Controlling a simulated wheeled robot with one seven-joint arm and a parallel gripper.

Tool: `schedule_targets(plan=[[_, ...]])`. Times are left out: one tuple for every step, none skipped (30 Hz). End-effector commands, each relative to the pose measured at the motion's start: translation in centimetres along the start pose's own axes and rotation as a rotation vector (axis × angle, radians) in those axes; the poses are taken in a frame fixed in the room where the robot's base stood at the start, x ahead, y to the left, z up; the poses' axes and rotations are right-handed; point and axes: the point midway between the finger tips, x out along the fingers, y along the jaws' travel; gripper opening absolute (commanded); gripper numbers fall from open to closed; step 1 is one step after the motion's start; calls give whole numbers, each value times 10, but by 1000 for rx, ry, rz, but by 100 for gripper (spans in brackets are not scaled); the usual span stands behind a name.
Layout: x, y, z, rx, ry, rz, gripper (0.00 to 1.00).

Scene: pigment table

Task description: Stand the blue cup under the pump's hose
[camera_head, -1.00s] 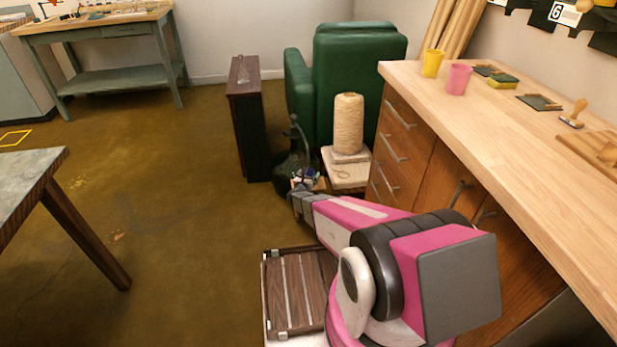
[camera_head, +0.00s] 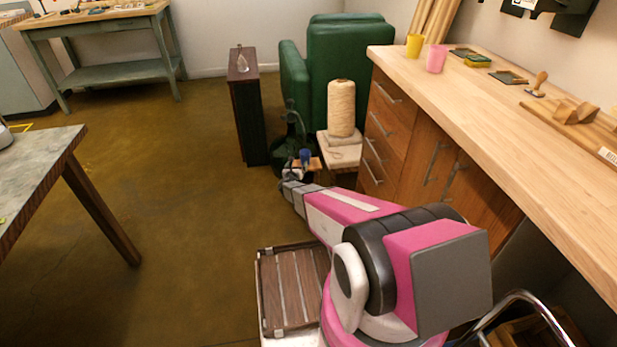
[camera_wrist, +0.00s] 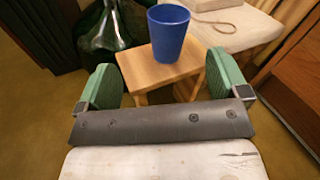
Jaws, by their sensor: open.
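The blue cup (camera_wrist: 168,32) stands upright on a small wooden stool (camera_wrist: 150,72) in the wrist view. In the head view the cup (camera_head: 305,155) shows just beyond my gripper (camera_head: 290,184). My gripper (camera_wrist: 163,82) is open and empty, its green-padded fingers spread on the near side of the stool, with the cup ahead of and apart from them. A dark green glass bottle (camera_wrist: 103,28) stands on the floor behind the stool, left of the cup. It also shows in the head view (camera_head: 290,145). I cannot make out the pump or its hose clearly.
A cone of twine (camera_head: 341,108) sits on a pale stand (camera_head: 340,153) right of the cup. A dark cabinet (camera_head: 250,115) and a green armchair (camera_head: 340,60) stand behind. The drawer counter (camera_head: 520,110) flanks the right. The floor at left is open up to a table (camera_head: 35,175).

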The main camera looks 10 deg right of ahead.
Motion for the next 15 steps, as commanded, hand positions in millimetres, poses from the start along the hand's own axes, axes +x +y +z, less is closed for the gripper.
schedule_targets(plan=[[-8, -4, 15, -67, 14, 44, 93], [-11, -3, 22, -118, 25, 77, 93], [-16, -3, 32, -196, 38, 126, 93], [-21, -3, 39, -259, 48, 167, 93], [-25, -4, 47, -326, 55, 208, 93], [-32, -4, 57, -419, 63, 267, 93], [-39, -5, 64, -491, 67, 313, 93], [-46, -6, 71, -567, 70, 361, 93], [-56, -8, 81, -672, 69, 427, 93], [-65, -10, 88, -756, 67, 481, 93], [-74, -12, 94, -842, 62, 535, 93], [-87, -17, 103, -959, 52, 609, 93], [-98, -21, 109, -1047, 42, 667, 93], [-109, -25, 114, -1135, 30, 725, 93], [-124, -32, 121, -1252, 10, 804, 93]])
